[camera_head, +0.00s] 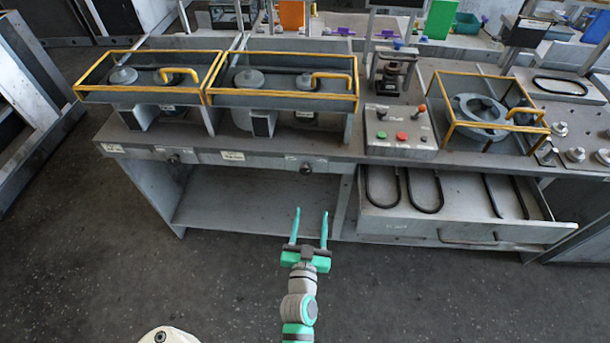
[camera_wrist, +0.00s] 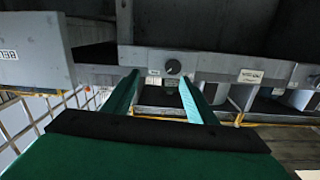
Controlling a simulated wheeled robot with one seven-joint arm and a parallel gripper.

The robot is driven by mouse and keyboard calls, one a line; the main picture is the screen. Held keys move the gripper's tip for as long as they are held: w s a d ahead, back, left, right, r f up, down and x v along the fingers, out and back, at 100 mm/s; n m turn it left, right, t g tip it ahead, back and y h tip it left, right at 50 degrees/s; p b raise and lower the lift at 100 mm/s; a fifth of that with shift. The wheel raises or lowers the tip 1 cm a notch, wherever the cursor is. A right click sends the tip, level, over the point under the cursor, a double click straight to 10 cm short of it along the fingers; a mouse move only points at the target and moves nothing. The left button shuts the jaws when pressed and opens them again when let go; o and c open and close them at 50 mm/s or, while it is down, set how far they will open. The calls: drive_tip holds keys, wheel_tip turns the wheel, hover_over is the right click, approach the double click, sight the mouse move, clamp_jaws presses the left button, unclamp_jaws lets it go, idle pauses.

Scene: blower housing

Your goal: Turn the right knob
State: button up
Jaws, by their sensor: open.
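The right knob (camera_head: 306,168) is a small dark round knob on the front panel of the workbench, below the right-hand yellow-framed unit. It also shows in the wrist view (camera_wrist: 172,67), where the scene appears upside down, between my two finger tips and clear of them. A second, left knob (camera_head: 174,159) sits further left on the same panel. My gripper (camera_head: 310,212) is open and empty, in front of the bench and below the right knob in the head view. Its teal fingers (camera_wrist: 158,78) point toward the panel in the wrist view.
An open drawer (camera_head: 450,224) holding black belts juts out to the right of my gripper. A control box (camera_head: 399,138) with buttons and yellow guard frames (camera_head: 283,94) stand on the bench. An open shelf (camera_head: 260,200) lies under the panel. The floor in front is clear.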

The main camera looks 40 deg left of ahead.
drive_tip(key=y, duration=0.1)
approach(305, 172)
drive_tip(key=x, duration=0.8)
drive_tip(key=shift+w+a, duration=0.1)
drive_tip(key=shift+w, duration=0.15)
drive_tip(key=c, duration=1.1)
